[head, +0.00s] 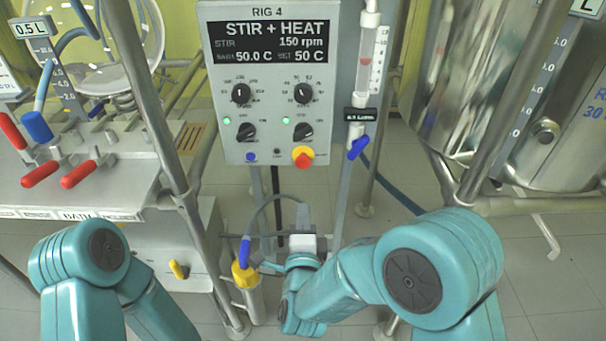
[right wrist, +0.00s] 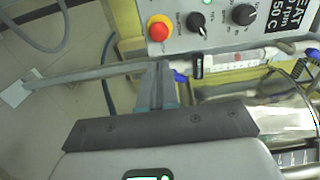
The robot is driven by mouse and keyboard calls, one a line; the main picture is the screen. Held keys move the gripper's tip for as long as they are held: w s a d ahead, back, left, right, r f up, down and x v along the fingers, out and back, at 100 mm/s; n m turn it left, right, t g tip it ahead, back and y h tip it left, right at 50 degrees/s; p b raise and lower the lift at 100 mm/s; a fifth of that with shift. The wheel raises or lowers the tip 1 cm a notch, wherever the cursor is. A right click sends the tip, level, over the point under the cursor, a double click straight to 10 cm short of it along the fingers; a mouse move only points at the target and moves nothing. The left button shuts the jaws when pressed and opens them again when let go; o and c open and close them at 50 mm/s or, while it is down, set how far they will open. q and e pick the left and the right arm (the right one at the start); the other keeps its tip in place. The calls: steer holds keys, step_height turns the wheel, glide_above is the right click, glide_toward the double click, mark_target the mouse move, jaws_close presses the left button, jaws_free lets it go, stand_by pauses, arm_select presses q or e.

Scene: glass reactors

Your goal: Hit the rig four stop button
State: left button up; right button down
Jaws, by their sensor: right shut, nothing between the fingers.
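The rig four control box (head: 268,85) carries a "RIG 4" label and a lit display reading "STIR + HEAT". The stop button, a red mushroom knob on a yellow collar (head: 303,157), sits at its lower right. In the right wrist view the red button (right wrist: 158,29) is at the top, beyond the fingertips. My right gripper (head: 302,209) is below the button in the head view, apart from it. In the right wrist view its fingers (right wrist: 157,66) are together and empty. My left arm shows at lower left; its gripper is out of view.
A glass flow tube (head: 366,60) with a blue valve handle (head: 358,147) stands right of the box. Metal posts flank it. Red-handled valves (head: 40,174) are on the left bench, a steel vessel (head: 480,80) at right. A blue-and-yellow fitting (head: 245,272) is lower left of the gripper.

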mark_target(303, 164)
steer(key=w+b, duration=0.1)
steer(key=w, duration=1.2)
steer(key=shift+w+f+b, duration=0.1)
steer(key=shift+w+b, duration=0.3)
